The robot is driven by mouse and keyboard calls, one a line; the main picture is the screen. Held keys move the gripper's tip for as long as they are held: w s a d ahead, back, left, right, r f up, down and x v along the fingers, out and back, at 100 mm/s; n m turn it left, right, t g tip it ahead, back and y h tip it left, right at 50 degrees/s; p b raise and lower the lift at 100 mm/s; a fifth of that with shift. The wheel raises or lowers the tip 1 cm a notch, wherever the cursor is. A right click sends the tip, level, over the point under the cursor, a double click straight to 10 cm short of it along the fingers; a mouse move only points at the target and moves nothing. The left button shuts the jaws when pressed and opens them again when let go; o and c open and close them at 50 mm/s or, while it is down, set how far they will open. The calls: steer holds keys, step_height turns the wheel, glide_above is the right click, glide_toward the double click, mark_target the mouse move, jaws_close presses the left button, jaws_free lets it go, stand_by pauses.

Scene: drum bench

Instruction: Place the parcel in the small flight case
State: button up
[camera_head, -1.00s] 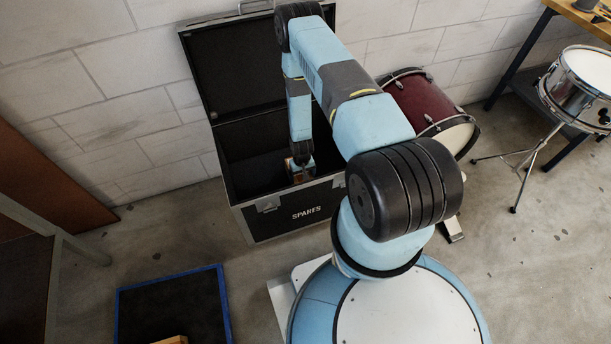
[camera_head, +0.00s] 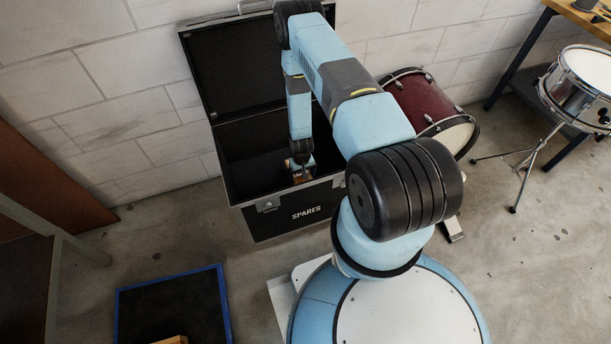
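The flight case (camera_head: 258,222) is black with metal edges and the word SPARES on its front. It stands on the floor by the wall with its lid (camera_head: 238,70) open against the wall. My gripper (camera_head: 300,172) points down inside the case, near its right front. A small brown parcel (camera_head: 298,179) shows at the fingertips, below the case's rim. The fingers are small and dark here, and I cannot tell whether they are closed on the parcel or whether it touches the case floor.
A blue-edged black mat (camera_head: 172,305) lies at the lower left, with a wooden piece (camera_head: 172,340) at its front edge. A dark red drum (camera_head: 425,105) stands right of the case. A snare drum (camera_head: 580,85) on a stand is farther right, by a workbench (camera_head: 590,18).

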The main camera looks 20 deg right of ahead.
step_height(320, 180, up, 10)
steer(key=shift+r, duration=0.2)
steer(key=w+r+t, duration=0.1)
steer(key=w+r, duration=0.3)
steer(key=r, duration=1.2)
steer(key=w+r+t, duration=0.1)
steer(key=w+r, duration=0.2)
steer(key=r, duration=1.4)
steer(key=s+a+r+t, duration=0.1)
steer(key=s+r, duration=0.2)
steer(key=r, duration=0.7)
steer(key=s+a+r, duration=0.1)
steer(key=s+r, duration=0.2)
steer(key=r, duration=0.7)
steer(key=s+r+t, duration=0.1)
steer(key=s+r, duration=0.8)
steer(key=s, duration=0.4)
steer(key=s+r+t, duration=0.1)
steer(key=s+r, duration=0.8)
steer(key=s, duration=0.4)
steer(key=shift+s+d+r+t, duration=0.15)
steer(key=shift+s+d+t, duration=0.15)
steer(key=shift+d, duration=0.15)
